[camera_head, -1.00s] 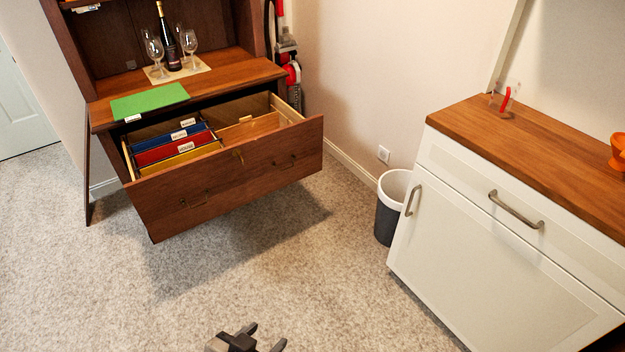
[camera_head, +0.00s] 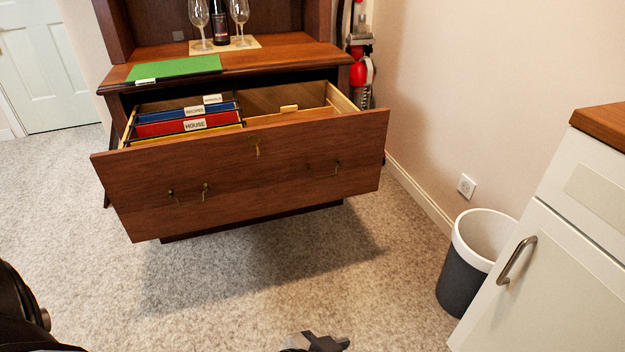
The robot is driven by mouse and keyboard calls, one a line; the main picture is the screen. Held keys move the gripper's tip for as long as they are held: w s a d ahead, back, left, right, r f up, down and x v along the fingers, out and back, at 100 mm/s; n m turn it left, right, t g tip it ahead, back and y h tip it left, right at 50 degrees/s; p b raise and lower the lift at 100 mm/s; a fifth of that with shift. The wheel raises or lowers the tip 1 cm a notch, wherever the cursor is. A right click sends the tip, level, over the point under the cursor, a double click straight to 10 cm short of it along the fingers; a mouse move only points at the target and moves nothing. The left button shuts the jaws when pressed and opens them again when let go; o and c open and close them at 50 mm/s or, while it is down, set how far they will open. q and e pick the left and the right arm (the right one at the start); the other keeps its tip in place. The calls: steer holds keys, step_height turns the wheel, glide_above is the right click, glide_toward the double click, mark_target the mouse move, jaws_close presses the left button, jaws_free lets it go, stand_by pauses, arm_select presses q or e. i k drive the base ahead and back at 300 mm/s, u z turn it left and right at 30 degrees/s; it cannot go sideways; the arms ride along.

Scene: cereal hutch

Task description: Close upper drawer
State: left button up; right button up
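The upper drawer (camera_head: 240,168) of the brown wooden hutch is pulled far out. Its front has two small brass handles, a left one (camera_head: 189,194) and a right one (camera_head: 323,168), and a key in a lock (camera_head: 254,147) near the top edge. Hanging file folders (camera_head: 187,121) in blue, red and yellow stand in its left part. A gripper (camera_head: 322,343) shows at the bottom edge of the view, well below and apart from the drawer; it is cut off, so I cannot tell which one it is or how its fingers stand.
A green folder (camera_head: 175,69), wine glasses and a bottle stand on the hutch top (camera_head: 285,52). A waste bin (camera_head: 466,265) and a white cabinet (camera_head: 560,275) stand at the right. The carpet (camera_head: 390,310) before the drawer is clear.

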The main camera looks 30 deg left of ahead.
mark_target(159, 189)
steer(key=u, duration=1.35)
steer(key=i, duration=0.1)
steer(key=z, duration=0.1)
